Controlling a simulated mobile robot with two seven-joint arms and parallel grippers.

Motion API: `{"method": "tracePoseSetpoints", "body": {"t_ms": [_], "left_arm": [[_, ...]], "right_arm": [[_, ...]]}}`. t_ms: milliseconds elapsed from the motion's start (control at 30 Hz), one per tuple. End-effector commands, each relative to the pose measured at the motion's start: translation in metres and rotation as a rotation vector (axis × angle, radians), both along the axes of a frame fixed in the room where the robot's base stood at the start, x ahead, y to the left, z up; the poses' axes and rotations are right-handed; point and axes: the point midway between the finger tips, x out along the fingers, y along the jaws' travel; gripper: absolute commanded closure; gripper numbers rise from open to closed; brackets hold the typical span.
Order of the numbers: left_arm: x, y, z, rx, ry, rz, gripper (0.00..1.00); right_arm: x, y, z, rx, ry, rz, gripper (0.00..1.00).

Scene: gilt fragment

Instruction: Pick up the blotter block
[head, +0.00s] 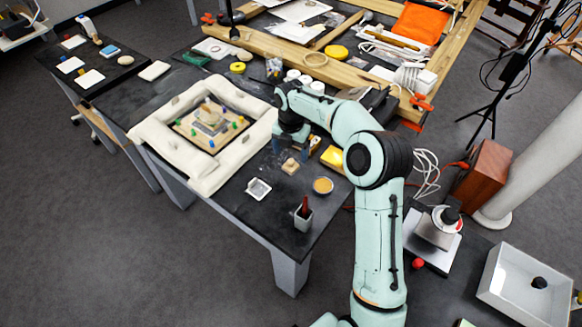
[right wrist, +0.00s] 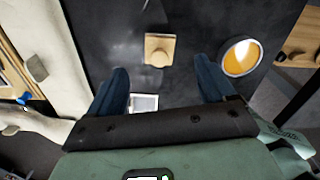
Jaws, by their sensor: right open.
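The blotter block (head: 290,166) is a small tan wooden block with a raised knob on top, lying on the dark table (head: 236,212). In the right wrist view the blotter block (right wrist: 159,49) is between and just beyond the blue fingertips, with clear space on both sides. My right gripper (head: 291,148) is open and empty, pointing down above the table near the block. Its fingers also show in the right wrist view (right wrist: 160,72), spread wide. My left gripper is not in view.
A small white dish (head: 258,188), an amber dish (head: 323,185) and a grey cup with a red-handled tool (head: 303,215) stand near the block. A padded cream frame (head: 160,150) lies left. A yellow item (head: 332,157) is at the right.

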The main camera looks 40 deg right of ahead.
Motion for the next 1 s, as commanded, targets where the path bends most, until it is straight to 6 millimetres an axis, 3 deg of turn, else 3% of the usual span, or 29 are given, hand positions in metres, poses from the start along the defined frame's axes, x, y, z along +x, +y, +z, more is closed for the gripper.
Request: {"method": "tracePoseSetpoints", "body": {"t_ms": [167,433,733,933,1000], "left_arm": [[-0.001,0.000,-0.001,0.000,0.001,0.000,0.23],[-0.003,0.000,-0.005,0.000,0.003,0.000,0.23],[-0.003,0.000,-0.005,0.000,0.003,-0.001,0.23],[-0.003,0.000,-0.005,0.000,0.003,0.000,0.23],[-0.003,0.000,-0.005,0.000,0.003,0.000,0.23]], "right_arm": [[0.000,-0.001,-0.014,0.000,0.002,0.000,0.17],[-0.001,-0.001,-0.051,0.000,0.002,-0.001,0.17],[0.000,-0.001,-0.055,0.000,-0.001,-0.001,0.17],[0.000,-0.001,-0.055,0.000,-0.001,0.000,0.82],[0.000,-0.001,-0.055,0.000,-0.001,0.000,0.87]]}}
